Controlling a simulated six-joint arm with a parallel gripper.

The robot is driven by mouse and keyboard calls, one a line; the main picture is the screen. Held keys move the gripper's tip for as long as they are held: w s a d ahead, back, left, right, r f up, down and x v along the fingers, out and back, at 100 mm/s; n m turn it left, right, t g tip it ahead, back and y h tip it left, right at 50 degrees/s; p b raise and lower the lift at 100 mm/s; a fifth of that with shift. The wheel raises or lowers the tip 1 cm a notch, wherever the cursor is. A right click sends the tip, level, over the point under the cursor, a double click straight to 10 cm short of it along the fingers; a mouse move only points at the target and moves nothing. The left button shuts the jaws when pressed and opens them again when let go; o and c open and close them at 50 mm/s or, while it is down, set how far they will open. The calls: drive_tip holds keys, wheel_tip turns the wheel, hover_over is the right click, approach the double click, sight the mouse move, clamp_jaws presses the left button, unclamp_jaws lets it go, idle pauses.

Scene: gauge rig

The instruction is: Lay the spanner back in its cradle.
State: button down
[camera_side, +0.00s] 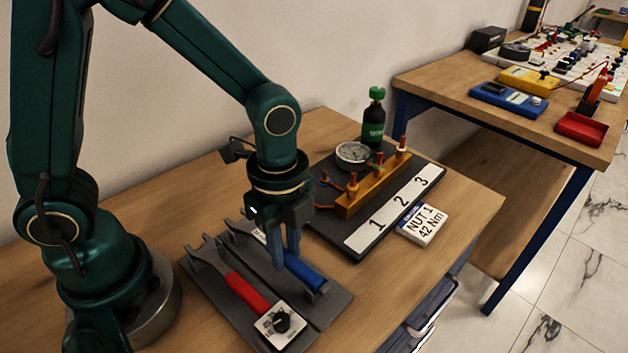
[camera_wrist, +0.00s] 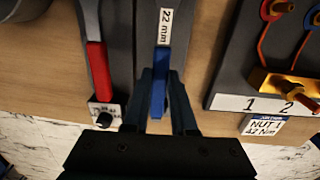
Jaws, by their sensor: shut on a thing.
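The spanner has a blue handle (camera_side: 305,271) and a "22 mm" label, which is clear in the wrist view (camera_wrist: 164,27). My gripper (camera_side: 283,262) points down and is shut on the blue handle; the wrist view shows a finger on each side of it (camera_wrist: 160,85). The spanner lies lengthwise along its dark grey cradle (camera_side: 334,304), with the handle end toward the front. The cradle also shows beside the spanner in the wrist view (camera_wrist: 121,40). I cannot tell whether the spanner rests in the cradle or is just above it. My gripper hides part of it.
A red-handled wrench (camera_side: 247,292) with a black knob on a white plate (camera_side: 281,325) lies just left. Right stands the gauge rig with a brass block (camera_side: 373,190), dial (camera_side: 353,153) and green bottle (camera_side: 374,122). A "NUT 1 42 Nm" card (camera_side: 423,224) lies near the table edge.

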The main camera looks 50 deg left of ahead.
drive_tip(key=c, duration=0.7)
unclamp_jaws()
drive_tip(key=shift+o, duration=0.2)
drive_tip(key=shift+r, duration=2.55)
